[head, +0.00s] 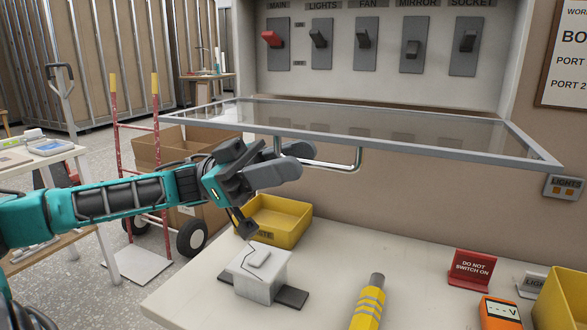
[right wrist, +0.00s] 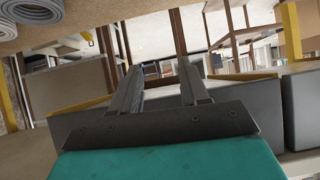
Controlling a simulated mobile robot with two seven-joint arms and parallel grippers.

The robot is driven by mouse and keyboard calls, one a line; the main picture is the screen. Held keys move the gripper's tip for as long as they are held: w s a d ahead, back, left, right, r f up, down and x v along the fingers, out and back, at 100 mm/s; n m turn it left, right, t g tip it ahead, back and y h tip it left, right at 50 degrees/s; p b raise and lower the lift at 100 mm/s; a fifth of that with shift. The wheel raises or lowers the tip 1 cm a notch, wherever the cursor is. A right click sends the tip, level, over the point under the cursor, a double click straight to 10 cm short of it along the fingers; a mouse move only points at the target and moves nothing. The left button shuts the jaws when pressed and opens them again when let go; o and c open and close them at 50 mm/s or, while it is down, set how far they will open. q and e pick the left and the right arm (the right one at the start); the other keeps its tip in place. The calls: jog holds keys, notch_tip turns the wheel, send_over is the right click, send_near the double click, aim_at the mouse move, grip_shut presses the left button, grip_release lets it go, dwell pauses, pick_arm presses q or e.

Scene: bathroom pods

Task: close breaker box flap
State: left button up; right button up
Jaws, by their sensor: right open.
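The breaker box flap (head: 535,150) is a clear panel in a grey frame. In the head view it stands open, swung down to about level below the row of switches. A bent metal handle (head: 345,166) hangs under its front side. My left gripper (head: 292,160) is below the flap at the left end of the handle, overlapping it in the picture. I cannot tell whether its fingers are closed around the bar. My right gripper (right wrist: 160,85) shows in the right wrist view with its two fingers apart and nothing between them.
The breaker box (head: 390,75) holds several switches, with a red MAIN lever (head: 271,39). Below the flap, the worktop (head: 330,260) bears a yellow bin (head: 280,215), a grey box (head: 260,272), a yellow-striped tool (head: 368,305) and a red sign (head: 472,268). A red hand truck (head: 118,130) stands left.

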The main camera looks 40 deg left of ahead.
pick_arm(q)
jog(key=shift+d+r, duration=0.2)
jog(key=shift+d, duration=0.25)
jog(key=shift+c, duration=0.4)
grip_shut()
